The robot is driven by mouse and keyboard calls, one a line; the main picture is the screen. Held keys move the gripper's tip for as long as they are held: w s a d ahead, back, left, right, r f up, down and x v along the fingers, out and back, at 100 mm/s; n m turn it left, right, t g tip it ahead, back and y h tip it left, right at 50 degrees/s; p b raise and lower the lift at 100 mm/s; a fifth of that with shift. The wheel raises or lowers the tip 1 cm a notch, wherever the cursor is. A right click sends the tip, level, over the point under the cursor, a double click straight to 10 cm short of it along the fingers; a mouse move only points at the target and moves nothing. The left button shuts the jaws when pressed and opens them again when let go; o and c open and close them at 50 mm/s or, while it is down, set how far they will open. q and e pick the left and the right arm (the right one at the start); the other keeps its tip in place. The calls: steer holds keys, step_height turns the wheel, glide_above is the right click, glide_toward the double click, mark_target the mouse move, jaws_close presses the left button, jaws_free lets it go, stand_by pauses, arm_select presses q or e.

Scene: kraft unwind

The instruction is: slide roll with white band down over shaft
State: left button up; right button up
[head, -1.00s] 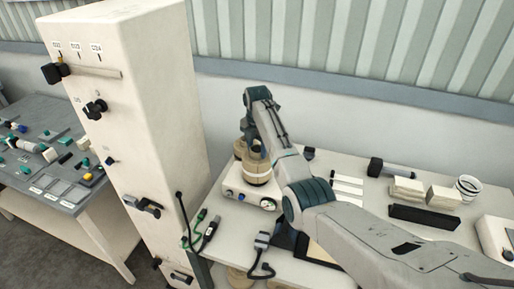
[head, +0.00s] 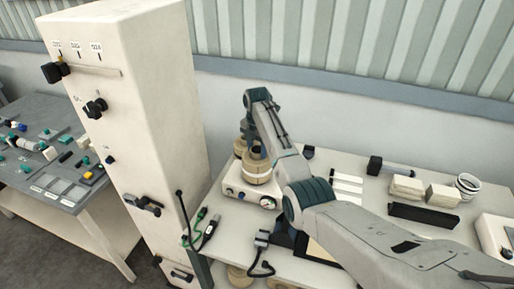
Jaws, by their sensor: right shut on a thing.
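The kraft roll with a white band (head: 257,172) is on top of the white unwind unit (head: 238,188), at the middle of the head view. The shaft is not visible; the roll and my arm hide that place. My right arm reaches over from the lower right, and my right gripper (head: 253,152) is at the roll's top, shut on it. The fingertips are mostly hidden behind my own wrist. I cannot tell how far down the roll sits. My left gripper is not in view.
A tall cream cabinet (head: 130,110) with black knobs stands close on the left. On the table, cardboard-coloured blocks (head: 407,188), a black tray (head: 423,215) and a white cup (head: 467,185) lie right of my arm. Cables (head: 205,228) lie at the front left edge.

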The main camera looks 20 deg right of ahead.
steer(key=shift+f, duration=0.25)
stand_by(0.5)
steer(key=o, duration=1.1)
